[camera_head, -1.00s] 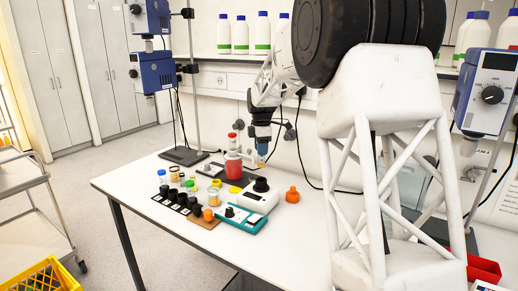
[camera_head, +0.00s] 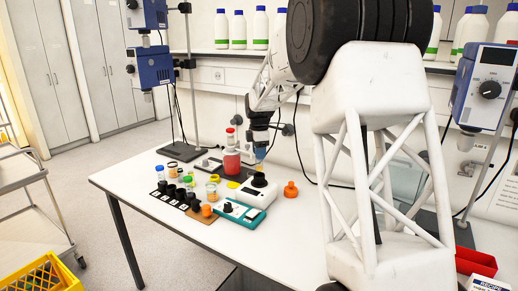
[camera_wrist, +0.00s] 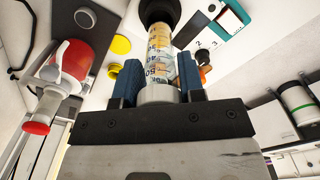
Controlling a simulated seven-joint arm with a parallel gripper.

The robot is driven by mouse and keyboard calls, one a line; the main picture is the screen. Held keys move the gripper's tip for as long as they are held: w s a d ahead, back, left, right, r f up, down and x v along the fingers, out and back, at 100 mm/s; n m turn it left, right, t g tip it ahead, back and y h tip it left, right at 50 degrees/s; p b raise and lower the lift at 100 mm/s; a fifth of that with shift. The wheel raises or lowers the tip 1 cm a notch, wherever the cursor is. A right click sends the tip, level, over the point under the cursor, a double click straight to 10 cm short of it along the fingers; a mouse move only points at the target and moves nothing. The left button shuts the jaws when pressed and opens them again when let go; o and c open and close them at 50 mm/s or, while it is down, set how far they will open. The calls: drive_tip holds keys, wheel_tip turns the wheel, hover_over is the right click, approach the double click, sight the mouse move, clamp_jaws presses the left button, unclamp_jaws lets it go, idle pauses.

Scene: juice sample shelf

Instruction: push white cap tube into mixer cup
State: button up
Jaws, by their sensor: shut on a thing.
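My gripper (camera_wrist: 158,85) is shut on the white cap tube (camera_wrist: 161,50), with its blue fingers either side of the pale cap. The clear tube has graduated markings and yellow-orange colour. In the head view my gripper (camera_head: 259,148) holds the tube (camera_head: 260,158) upright over the white mixer (camera_head: 257,194). The black mixer cup (camera_head: 259,180) is on top of the mixer. In the wrist view the tube's far end meets the black cup (camera_wrist: 160,9); how deep it sits cannot be told.
A red-filled vessel (camera_head: 231,162) stands left of the mixer. Several small vials and black holders stand to the left.

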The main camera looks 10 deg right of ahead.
sight(259, 162)
drive_tip(key=shift+f, duration=0.5)
drive_tip(key=shift+f, duration=2.05)
idle(2.0)
drive_tip(key=o, duration=1)
drive_tip(key=shift+r, duration=0.15)
wheel_tip(259, 162, up, 7)
drive_tip(key=shift+f, duration=0.1)
drive_tip(key=shift+r, duration=0.35)
drive_tip(key=shift+s+r, duration=0.1)
